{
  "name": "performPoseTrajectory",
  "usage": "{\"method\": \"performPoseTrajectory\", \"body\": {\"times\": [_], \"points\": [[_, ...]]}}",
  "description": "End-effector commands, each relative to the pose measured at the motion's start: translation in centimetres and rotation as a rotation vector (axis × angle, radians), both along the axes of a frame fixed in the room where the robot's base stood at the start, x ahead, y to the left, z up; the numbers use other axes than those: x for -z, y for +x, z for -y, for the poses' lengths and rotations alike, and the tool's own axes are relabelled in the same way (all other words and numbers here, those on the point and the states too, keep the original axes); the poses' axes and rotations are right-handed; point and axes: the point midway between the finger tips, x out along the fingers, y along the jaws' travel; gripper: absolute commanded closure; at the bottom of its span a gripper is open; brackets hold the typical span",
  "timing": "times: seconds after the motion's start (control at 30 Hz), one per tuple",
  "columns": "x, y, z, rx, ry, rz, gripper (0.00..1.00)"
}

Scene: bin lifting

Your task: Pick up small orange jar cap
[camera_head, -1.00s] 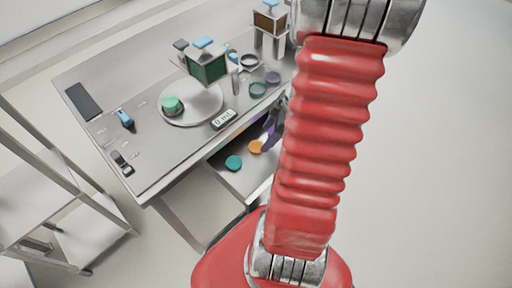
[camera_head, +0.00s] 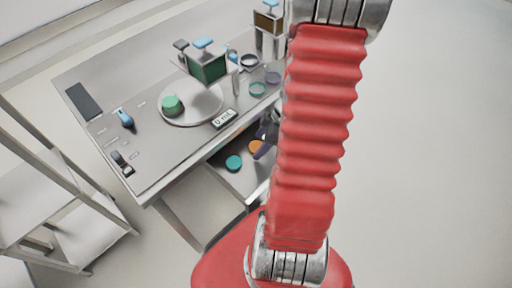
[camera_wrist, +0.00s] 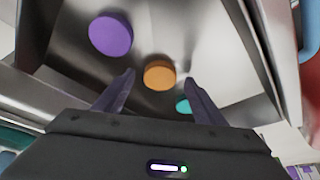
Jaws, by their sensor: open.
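The small orange jar cap (camera_wrist: 159,75) lies on the metal floor of an open drawer (camera_wrist: 215,45). In the wrist view it shows between and just beyond my gripper's two fingertips (camera_wrist: 160,82). The fingers are apart with nothing between them that I can see held. In the head view the orange cap (camera_head: 256,146) is partly covered by my dark gripper (camera_head: 264,148) and my red arm.
A purple cap (camera_wrist: 110,35) lies left of the orange one in the wrist view. A teal cap (camera_wrist: 183,104) lies close by, partly behind the right finger; it also shows in the head view (camera_head: 234,162). Drawer walls stand on both sides. A metal table (camera_head: 160,170) is above.

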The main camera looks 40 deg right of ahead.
Motion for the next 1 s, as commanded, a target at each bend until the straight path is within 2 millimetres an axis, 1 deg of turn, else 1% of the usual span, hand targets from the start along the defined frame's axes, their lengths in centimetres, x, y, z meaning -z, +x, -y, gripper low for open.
{"method": "performPoseTrajectory", "body": {"times": [0.13,0.67,0.77,1.0], "points": [[0.75,0.21,-0.22,0.0,0.0,-0.001,0.36],[0.75,0.23,-0.15,0.001,-0.001,0.0,0.36],[0.75,0.23,-0.15,0.001,-0.001,0.0,0.41],[0.75,0.22,-0.13,0.002,-0.002,0.0,0.58]]}}
